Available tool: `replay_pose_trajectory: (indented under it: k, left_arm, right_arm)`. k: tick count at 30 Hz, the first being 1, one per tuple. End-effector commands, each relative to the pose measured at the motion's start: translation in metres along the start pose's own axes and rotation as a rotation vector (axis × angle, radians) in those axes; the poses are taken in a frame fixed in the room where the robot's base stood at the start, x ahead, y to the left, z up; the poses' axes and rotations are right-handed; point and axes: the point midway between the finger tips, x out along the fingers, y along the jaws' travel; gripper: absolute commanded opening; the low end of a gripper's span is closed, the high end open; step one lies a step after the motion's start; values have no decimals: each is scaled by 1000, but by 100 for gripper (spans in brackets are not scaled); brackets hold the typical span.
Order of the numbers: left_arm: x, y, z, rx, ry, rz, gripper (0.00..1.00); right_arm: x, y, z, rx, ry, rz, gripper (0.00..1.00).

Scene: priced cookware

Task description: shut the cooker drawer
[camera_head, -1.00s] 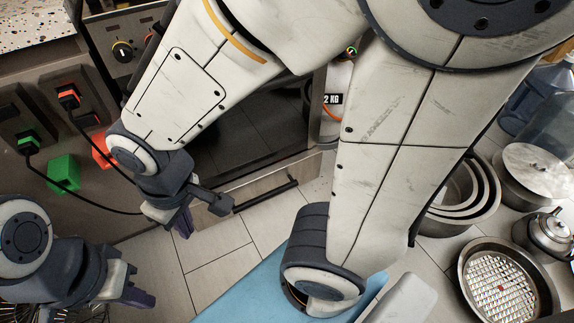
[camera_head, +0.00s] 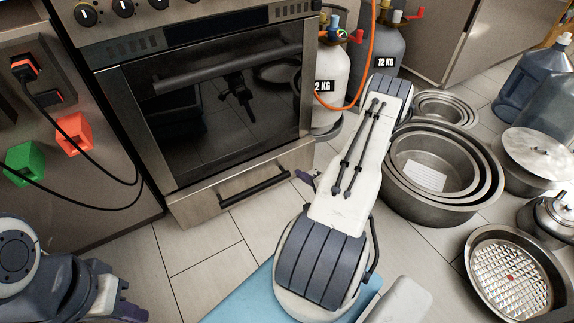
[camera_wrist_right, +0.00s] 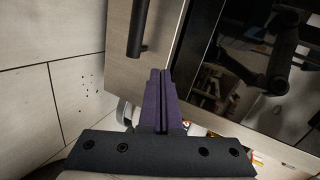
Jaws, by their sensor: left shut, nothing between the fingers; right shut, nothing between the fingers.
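The cooker (camera_head: 215,90) stands at the upper middle of the head view. Its drawer (camera_head: 205,206) is the low metal front with a black bar handle (camera_head: 255,188). The front sits close under the oven door and no drawer inside shows; I cannot tell whether it is fully flush. My right gripper (camera_head: 306,179) is shut and empty near the drawer's right end, partly hidden by its arm. In the right wrist view its purple fingers (camera_wrist_right: 158,95) are together beside the drawer front (camera_wrist_right: 160,45) and below the handle (camera_wrist_right: 137,28). My left gripper (camera_head: 128,308) is shut and empty at lower left, away from the cooker.
Gas bottles (camera_head: 325,95) with an orange hose stand right of the cooker. Nested pans (camera_head: 440,205), a tray pan (camera_head: 475,270) and a lidded pot (camera_head: 540,160) fill the right floor. A panel with plugs (camera_head: 75,133) is at left. Tiles before the drawer are clear.

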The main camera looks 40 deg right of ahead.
Motion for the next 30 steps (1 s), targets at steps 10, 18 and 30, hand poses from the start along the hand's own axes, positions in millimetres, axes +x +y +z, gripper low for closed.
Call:
replay_pose_trajectory:
  k: [10, 18, 30]
  left_arm:
    - [17, -1, 1, 0, 0, 0, 0]
    - [50, -4, 3, 0, 0, 0, 0]
    - [84, -6, 4, 0, 0, 0, 0]
  right_arm:
    - [0, 19, -10, 142, 65, -103, 0]
    - [58, 16, -13, 137, 63, -103, 0]
    - [113, -3, -20, 140, 67, -101, 0]
